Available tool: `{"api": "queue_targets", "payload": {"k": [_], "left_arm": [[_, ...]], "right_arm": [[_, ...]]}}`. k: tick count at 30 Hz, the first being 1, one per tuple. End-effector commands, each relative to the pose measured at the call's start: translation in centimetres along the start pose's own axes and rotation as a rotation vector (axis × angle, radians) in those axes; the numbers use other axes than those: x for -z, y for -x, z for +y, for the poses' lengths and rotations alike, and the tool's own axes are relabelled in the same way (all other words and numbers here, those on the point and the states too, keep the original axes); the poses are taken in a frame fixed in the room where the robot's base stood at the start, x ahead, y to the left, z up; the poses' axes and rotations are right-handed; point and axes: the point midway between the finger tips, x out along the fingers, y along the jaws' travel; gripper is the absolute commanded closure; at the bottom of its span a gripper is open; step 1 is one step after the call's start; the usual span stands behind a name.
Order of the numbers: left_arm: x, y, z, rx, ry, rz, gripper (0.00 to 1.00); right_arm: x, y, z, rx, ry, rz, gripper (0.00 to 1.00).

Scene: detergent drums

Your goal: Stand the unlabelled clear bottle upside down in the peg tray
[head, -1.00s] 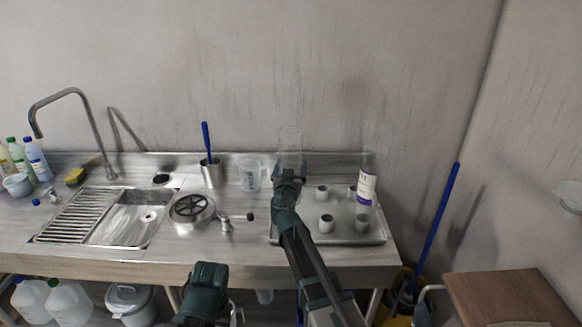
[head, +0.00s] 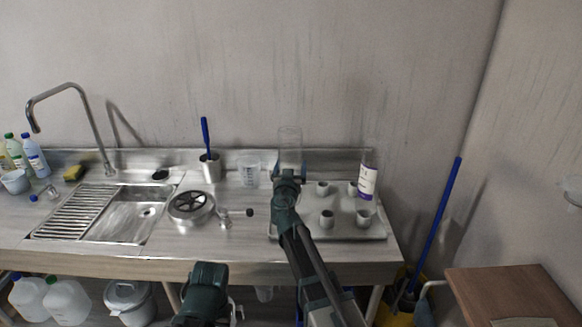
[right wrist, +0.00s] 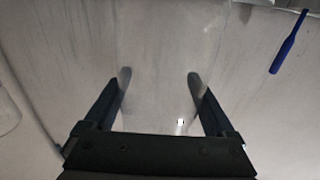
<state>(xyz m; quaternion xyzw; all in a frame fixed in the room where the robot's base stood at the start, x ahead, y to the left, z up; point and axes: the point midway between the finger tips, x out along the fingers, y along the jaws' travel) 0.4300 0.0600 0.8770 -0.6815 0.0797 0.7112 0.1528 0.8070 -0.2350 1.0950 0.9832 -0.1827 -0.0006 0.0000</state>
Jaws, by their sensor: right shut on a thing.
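A clear unlabelled bottle (head: 290,139) is held up at the back edge of the counter, in front of the wall. My right gripper (head: 290,168) is shut on it; the bottle shows faintly between the fingers in the right wrist view (right wrist: 160,80). Which end is up cannot be told. The grey peg tray (head: 309,236) with several short pegs (head: 327,219) lies below and right of the gripper. A bottle with a white and purple label (head: 367,183) stands at the tray's back right. My left gripper (head: 205,283) is low at the counter's front; its fingers are not clear.
A measuring jug (head: 249,172) and a metal cup with a blue brush (head: 210,168) stand left of the tray. A round metal strainer (head: 191,207) and a small metal fitting (head: 226,218) lie nearer. The sink (head: 128,217) and tap are at left.

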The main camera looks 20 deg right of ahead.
Motion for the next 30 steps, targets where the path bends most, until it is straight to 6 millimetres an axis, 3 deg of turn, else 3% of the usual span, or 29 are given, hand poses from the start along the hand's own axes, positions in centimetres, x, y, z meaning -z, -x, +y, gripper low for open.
{"api": "queue_targets", "payload": {"k": [30], "left_arm": [[0.1,-2.5,0.2,0.0,0.0,0.0,0.5]], "right_arm": [[-2.6,0.0,0.0,0.0,0.0,0.0,0.64]]}}
